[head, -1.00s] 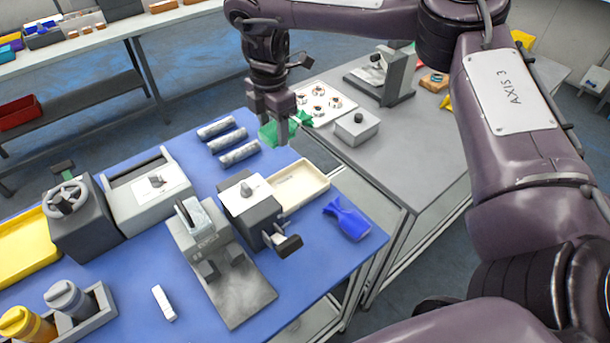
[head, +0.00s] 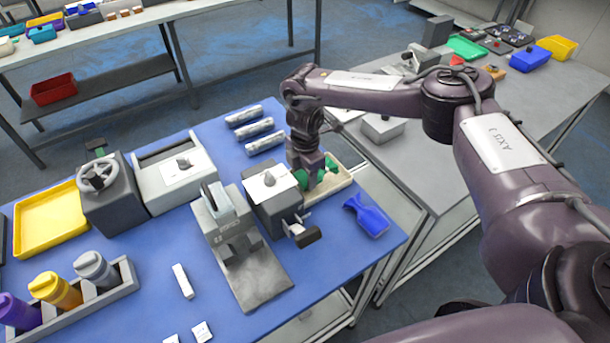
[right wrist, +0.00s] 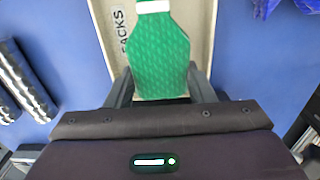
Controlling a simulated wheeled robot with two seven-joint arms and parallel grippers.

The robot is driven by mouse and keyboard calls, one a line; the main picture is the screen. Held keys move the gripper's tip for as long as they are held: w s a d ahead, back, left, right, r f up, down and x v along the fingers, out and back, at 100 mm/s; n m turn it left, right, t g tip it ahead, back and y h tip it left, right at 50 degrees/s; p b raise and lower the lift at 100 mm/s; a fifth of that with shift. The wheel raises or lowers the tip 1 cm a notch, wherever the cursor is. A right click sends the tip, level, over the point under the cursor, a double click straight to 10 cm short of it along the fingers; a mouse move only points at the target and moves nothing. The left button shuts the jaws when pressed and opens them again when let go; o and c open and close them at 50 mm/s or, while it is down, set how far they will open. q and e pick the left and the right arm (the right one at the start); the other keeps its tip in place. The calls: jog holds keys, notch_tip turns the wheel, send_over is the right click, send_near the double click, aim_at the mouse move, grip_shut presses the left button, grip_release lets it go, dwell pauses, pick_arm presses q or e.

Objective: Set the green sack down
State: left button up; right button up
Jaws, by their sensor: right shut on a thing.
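The green sack (head: 329,166) is in my right gripper (head: 310,182), at the beige tray (head: 343,184) on the blue table. In the right wrist view the sack (right wrist: 157,62) sits between the two fingers, with a white band at its neck. It lies within the tray outline (right wrist: 106,35), whose floor reads "SACKS". I cannot tell whether the sack touches the tray floor. The gripper hides part of the sack in the head view. My left gripper is not in view.
A blue sack (head: 367,216) lies right of the tray near the table edge. A dark grey device (head: 272,200) stands close on the tray's left. Several grey rolls (head: 255,130) lie behind. A grey side table (head: 420,165) stands to the right.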

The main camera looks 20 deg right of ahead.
jog(key=shift+w+f, duration=0.1)
jog(key=shift+f, duration=0.8)
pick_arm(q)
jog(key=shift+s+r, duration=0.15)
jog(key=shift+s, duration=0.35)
pick_arm(e)
jog(key=shift+f, duration=0.1)
jog(key=shift+f, duration=0.1)
jog(key=o, duration=1.2)
jog(key=shift+c, duration=0.2)
